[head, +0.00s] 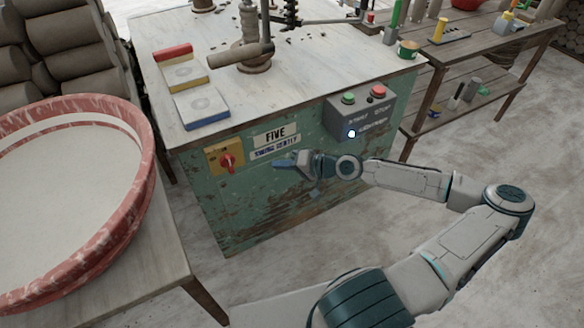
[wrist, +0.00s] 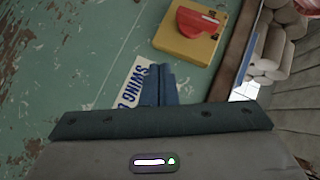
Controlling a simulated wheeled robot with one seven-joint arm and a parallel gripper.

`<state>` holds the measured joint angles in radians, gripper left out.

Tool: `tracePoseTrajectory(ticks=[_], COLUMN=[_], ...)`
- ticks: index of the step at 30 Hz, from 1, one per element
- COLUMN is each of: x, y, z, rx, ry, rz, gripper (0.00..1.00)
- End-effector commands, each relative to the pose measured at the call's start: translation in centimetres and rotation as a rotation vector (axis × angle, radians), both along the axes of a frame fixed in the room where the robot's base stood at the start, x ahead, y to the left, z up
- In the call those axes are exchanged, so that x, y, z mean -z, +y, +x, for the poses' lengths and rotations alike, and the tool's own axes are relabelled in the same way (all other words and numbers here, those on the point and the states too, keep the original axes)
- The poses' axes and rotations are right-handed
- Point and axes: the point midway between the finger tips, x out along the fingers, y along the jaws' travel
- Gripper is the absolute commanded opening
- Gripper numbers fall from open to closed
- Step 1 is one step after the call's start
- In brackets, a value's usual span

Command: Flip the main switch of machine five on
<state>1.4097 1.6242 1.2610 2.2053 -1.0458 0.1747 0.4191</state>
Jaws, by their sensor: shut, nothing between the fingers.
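The main switch is a red rotary knob (head: 228,163) on a yellow plate (head: 212,158), at the left of the green front of the machine marked FIVE (head: 222,209). The red knob (wrist: 197,20) and yellow plate (wrist: 174,43) also show at the top of the wrist view. My gripper (head: 284,163) is shut and empty in front of the SWING GENTLY label, to the right of the knob and apart from it. In the wrist view my gripper's closed fingers (wrist: 159,84) point toward the switch and cover part of the label.
A grey start/stop box (head: 337,117) with a green and a red button and a lit lamp is to the right on the same front. A large red-rimmed basin (head: 146,172) stands at the left. Blocks (head: 201,106) lie on the machine top.

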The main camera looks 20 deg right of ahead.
Motion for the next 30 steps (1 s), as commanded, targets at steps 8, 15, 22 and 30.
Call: tracePoseTrajectory(ticks=[8,15,22,30], x=[0.0,0.0,0.0,0.2], y=[-2.2,-2.6,-2.6,-2.1], z=[-1.4,-1.6,-1.6,-2.0], rx=[0.001,0.000,0.000,-0.022], ry=[0.000,0.000,0.000,0.015], rz=[0.001,0.001,0.001,-0.017], gripper=[0.00,0.00,0.00,0.00])
